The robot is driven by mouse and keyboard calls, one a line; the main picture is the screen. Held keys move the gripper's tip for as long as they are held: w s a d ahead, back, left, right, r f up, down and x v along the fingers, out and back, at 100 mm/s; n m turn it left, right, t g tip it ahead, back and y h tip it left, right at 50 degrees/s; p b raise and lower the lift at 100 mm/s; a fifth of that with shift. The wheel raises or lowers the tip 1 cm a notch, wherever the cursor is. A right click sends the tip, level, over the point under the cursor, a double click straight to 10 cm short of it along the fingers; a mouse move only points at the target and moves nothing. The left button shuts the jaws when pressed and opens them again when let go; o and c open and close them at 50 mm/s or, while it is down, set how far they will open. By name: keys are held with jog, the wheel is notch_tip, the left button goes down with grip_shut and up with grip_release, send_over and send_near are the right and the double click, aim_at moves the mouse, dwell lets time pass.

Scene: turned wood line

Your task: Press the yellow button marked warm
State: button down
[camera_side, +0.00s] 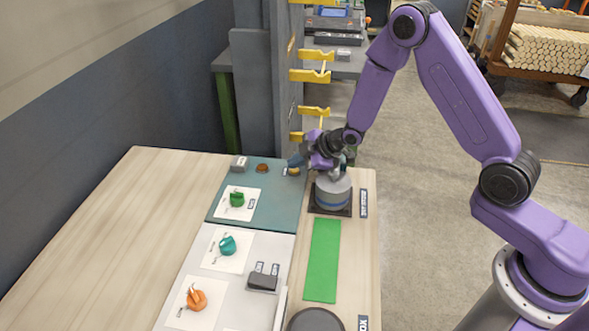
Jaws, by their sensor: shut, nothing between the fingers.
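The teal panel (275,212) lies at the back of the table. A small yellow button (293,171) sits near its back right corner; its marking is too small to read. My gripper (297,161) is shut and empty, reaching in from the right with its tips at or just above the yellow button. I cannot tell whether they touch it. The gripper partly hides the button. A brown-orange button (262,167) sits to the left on the same panel.
A round blue-grey object (332,191) on a dark base stands close below my gripper. Green (237,199), teal (228,245) and orange (196,298) knobs stand on white plates. A grey column with yellow brackets (310,76) rises behind. The table's left side is clear.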

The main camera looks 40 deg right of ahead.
jog(key=shift+s+f, duration=0.35)
jog(key=shift+s, duration=0.05)
jog(key=shift+r, duration=0.65)
jog(key=shift+w+r, duration=0.1)
jog(key=shift+r, duration=2.5)
jog(key=s+a+r+m+g+h, duration=0.1)
jog(key=s+r+g, duration=0.15)
jog(key=s, duration=0.65)
jog(key=s+a+r+m+g+h, duration=0.15)
jog(key=s+r, duration=0.25)
jog(key=s, duration=0.6)
jog(key=s+d+r+g, duration=0.1)
jog(key=s+d, duration=0.1)
jog(key=s, duration=0.5)
jog(key=s+d+r+g+h, duration=0.1)
jog(key=s+d, duration=0.2)
jog(key=s, duration=0.4)
jog(key=s+d+r+g, duration=0.1)
jog(key=s+d+g, duration=0.1)
jog(key=s, duration=0.5)
jog(key=shift+s+d+r+n, duration=0.15)
jog(key=shift+s+d+n, duration=0.1)
jog(key=shift+n, duration=0.1)
